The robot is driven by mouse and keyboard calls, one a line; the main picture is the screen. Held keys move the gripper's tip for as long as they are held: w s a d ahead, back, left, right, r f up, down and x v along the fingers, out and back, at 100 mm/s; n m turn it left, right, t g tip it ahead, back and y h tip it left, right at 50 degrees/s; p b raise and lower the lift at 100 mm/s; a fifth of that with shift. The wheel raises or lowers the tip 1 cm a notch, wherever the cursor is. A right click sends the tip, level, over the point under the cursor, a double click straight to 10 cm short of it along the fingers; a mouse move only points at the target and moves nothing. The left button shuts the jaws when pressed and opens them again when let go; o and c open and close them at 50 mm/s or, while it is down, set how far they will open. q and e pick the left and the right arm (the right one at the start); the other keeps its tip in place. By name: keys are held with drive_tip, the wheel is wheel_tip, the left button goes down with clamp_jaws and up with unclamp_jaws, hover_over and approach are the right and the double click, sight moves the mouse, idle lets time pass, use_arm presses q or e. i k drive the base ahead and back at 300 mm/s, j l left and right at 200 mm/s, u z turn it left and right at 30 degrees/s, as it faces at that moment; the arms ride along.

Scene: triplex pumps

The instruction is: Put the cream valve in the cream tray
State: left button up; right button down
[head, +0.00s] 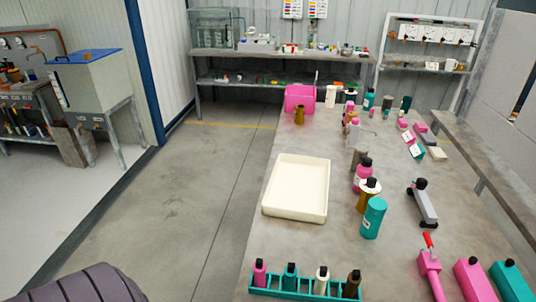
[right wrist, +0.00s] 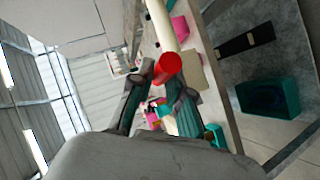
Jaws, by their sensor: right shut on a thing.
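The cream tray (head: 270,203) lies empty on the grey table in the head view, left of the bottles. In the right wrist view my right gripper (right wrist: 164,86) is shut on the cream valve (right wrist: 162,24), whose red end (right wrist: 168,67) shows at the fingertips. The valve's cream body reaches up past the top of that view. Neither my right gripper nor the cream valve shows in the head view. My left gripper is in no view.
A teal rack (head: 300,294) with several small bottles stands in front of the tray. Bottles, including a teal one (head: 373,218), stand right of it. A pink valve (head: 429,264) with a red handle is at the front right. A pink bin (head: 299,97) stands behind.

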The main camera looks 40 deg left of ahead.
sight(287, 188)
drive_tip(key=i+u, duration=0.1)
drive_tip(key=u, duration=0.4)
drive_tip(key=i+l+u, duration=0.1)
drive_tip(key=u, duration=0.35)
drive_tip(key=i+l+u, duration=0.1)
drive_tip(key=u, duration=0.4)
drive_tip(key=l+u, duration=0.25)
drive_tip(key=u, duration=0.2)
drive_tip(key=i+l+u, duration=0.2)
drive_tip(key=l+u, duration=0.2)
drive_tip(key=i+j+z, duration=0.2)
drive_tip(key=j+z, duration=0.15)
drive_tip(key=j, duration=0.2)
drive_tip(key=i, duration=0.05)
